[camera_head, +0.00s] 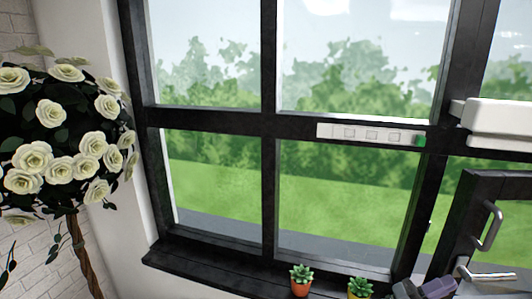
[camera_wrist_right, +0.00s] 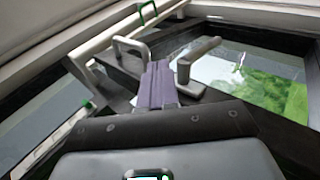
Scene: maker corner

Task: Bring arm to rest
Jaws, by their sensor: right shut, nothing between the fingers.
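My right gripper (camera_head: 440,287) shows at the bottom right edge of the head view, purple-grey and partly cut off by the frame. In the right wrist view its purple fingers (camera_wrist_right: 157,82) are shut together with nothing between them. They point toward the dark window frame, beside a grey handle (camera_wrist_right: 199,62); I cannot tell how far apart they are. My left gripper and arm are not in view.
A large black-framed window (camera_head: 268,150) fills the head view. A white rose tree (camera_head: 60,130) stands at left. A grey handle (camera_head: 489,226) shows at right.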

